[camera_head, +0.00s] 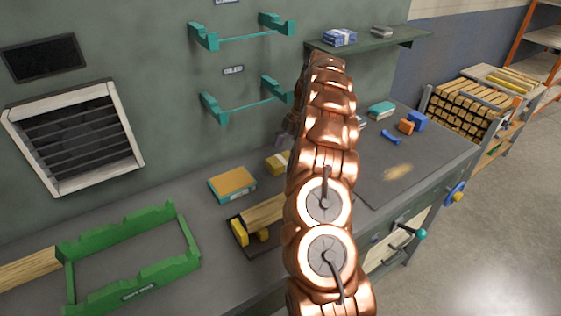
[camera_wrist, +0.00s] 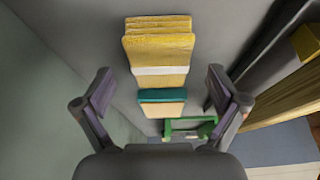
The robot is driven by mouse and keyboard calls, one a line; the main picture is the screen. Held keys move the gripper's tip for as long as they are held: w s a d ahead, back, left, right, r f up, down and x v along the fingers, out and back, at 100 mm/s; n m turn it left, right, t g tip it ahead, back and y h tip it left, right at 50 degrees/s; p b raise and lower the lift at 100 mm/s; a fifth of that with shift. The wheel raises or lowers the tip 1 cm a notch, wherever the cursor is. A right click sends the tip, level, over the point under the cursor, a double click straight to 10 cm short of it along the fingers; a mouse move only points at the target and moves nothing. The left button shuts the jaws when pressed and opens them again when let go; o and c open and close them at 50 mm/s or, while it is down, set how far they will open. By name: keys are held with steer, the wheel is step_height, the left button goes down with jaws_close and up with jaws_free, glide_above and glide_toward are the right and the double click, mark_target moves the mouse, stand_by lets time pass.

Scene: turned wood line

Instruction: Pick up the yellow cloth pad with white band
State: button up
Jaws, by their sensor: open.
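The yellow cloth pad with its white band (camera_head: 277,163) lies on the grey bench, partly hidden behind my copper arm in the head view. In the wrist view the pad (camera_wrist: 158,52) is at the top middle, with layered folds and the white band across it. My gripper (camera_wrist: 160,90) is open, one finger to each side of the picture. The pad appears ahead of the fingers, centred between them and not visibly touched. In the head view my gripper is mostly hidden behind the arm.
An orange-and-teal block (camera_head: 232,184) lies close by the pad. A dark tray (camera_head: 262,248) with wood and yellow blocks is in front. A green rack (camera_head: 160,272) stands at left. Teal wall brackets (camera_head: 235,110) are above. A dark mat (camera_head: 420,150) is at right.

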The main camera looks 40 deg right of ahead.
steer(key=shift+p+x, duration=0.45)
steer(key=shift+x, duration=1.05)
steer(key=shift+a, duration=0.1)
steer(key=c, duration=1.2)
steer(key=shift+r, duration=0.15)
steer(key=shift+r+b, duration=0.4)
steer(key=shift+b, duration=0.2)
steer(key=shift+s+r, duration=0.15)
steer(key=shift+s+a+b, duration=0.2)
steer(key=shift+s+b, duration=1.2)
steer(key=shift+s, duration=2.4)
step_height(320, 180, up, 14)
steer(key=shift+f+b, duration=0.1)
steer(key=shift+b, duration=1)
